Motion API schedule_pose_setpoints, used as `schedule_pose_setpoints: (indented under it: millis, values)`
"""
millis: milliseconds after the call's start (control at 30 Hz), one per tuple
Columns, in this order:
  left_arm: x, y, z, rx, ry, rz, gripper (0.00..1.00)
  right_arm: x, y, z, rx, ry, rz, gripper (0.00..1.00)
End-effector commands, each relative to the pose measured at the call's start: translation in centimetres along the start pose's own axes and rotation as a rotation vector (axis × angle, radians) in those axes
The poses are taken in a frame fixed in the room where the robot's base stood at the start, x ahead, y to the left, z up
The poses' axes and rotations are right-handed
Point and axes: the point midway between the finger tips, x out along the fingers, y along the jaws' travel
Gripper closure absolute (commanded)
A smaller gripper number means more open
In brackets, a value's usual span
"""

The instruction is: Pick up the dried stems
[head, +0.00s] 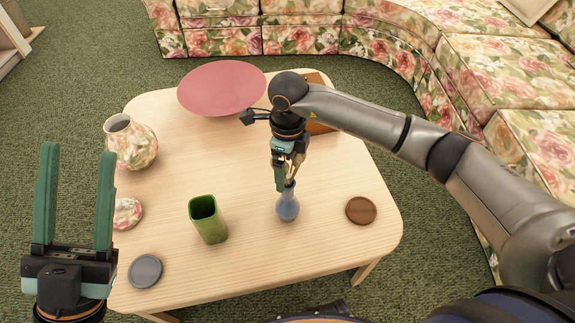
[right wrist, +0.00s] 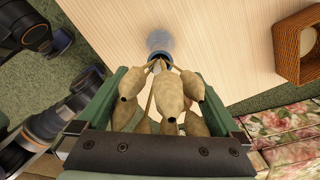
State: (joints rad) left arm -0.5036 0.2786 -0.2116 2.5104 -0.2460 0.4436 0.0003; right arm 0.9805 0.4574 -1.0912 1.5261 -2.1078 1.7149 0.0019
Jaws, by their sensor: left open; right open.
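The dried stems (right wrist: 158,100) have several tan pod heads and stand in a small blue vase (head: 288,205) on the light wood table (head: 250,240). My right gripper (head: 284,180) is above the vase, pointing down, with its fingers around the stems. In the right wrist view the pods sit between the open green fingers (right wrist: 160,85), and the vase mouth shows beyond them. I cannot tell whether the fingers touch the stems. My left gripper (head: 75,195) is open and empty at the left, with its fingers pointing up.
On the table are a pink bowl (head: 222,88), a floral vase (head: 131,143), a small floral piece (head: 127,213), a green cup (head: 208,219), a grey coaster (head: 145,271) and a brown coaster (head: 361,210). A wooden box (head: 318,82) is behind my right arm. A floral sofa (head: 520,70) curves around the back.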

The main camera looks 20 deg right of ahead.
Motion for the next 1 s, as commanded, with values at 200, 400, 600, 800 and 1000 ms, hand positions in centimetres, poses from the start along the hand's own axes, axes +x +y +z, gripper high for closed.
schedule_pose_setpoints:
  millis: [200,400,600,800,1000]
  values:
    - [-0.07,0.06,0.11,-0.004,-0.002,0.0,0.5,0.45,-0.02,0.03,-0.001,-0.001,0.0,0.0]
    - [-0.07,0.06,0.12,-0.004,-0.003,0.0,0.5,0.43,-0.03,0.02,0.0,-0.001,0.0,0.18]
    - [-0.07,0.06,0.13,-0.004,-0.003,0.0,0.5,0.42,-0.04,0.01,0.0,-0.001,0.0,0.41]
    - [-0.07,0.06,0.13,-0.004,-0.003,0.0,0.5,0.42,-0.04,0.01,0.0,-0.001,0.0,0.63]
    - [-0.07,0.06,0.13,-0.004,-0.003,0.0,0.5,0.41,-0.05,0.01,0.0,-0.001,-0.001,0.81]
